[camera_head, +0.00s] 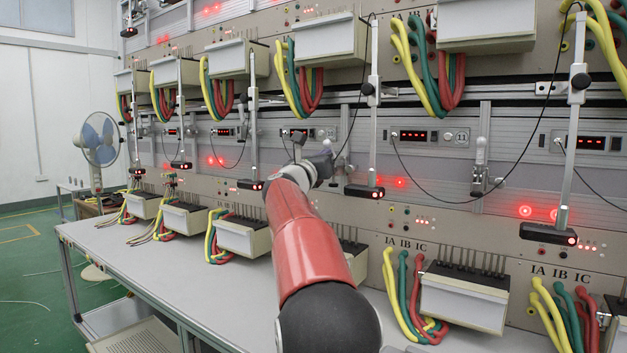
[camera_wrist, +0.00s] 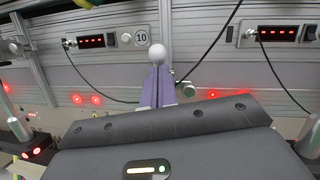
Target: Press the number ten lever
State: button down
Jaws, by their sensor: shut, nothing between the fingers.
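The number ten lever (camera_wrist: 157,54) shows as a white round knob at the centre of the wrist view, just below and right of the round "10" label (camera_wrist: 141,38). My gripper (camera_wrist: 157,72) is shut, its purple-grey fingers together and empty. The fingertips line up just under the knob in that view; I cannot tell whether they touch it. The fingers hide the lever's lower part. In the head view my gripper (camera_head: 328,158) is at the panel beyond my red arm, with the white knob (camera_head: 335,143) beside it.
The number eleven lever (camera_head: 481,151) stands to the right. Black cables (camera_head: 420,190) hang in loops across the panel. Upright rods (camera_head: 373,100) with black meter heads (camera_head: 364,191) stand out from it. Terminal boxes (camera_head: 464,298) line the grey bench (camera_head: 150,262); its front strip is clear.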

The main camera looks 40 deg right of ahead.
aim_at(329, 141)
jog(key=shift+w+d+r+p, duration=0.1)
jog(key=shift+d+r+p, duration=0.2)
jog(key=shift+r, duration=0.4)
jog(key=shift+w+d+r+p, duration=0.1)
jog(key=shift+d+r+p, duration=0.15)
jog(key=shift+r, duration=0.4)
jog(key=shift+w+d+r+p, duration=0.15)
jog(key=shift+d+r+p, duration=0.35)
jog(key=shift+d+r, duration=0.2)
jog(key=shift+d, duration=0.1)
jog(key=shift+f, duration=0.1)
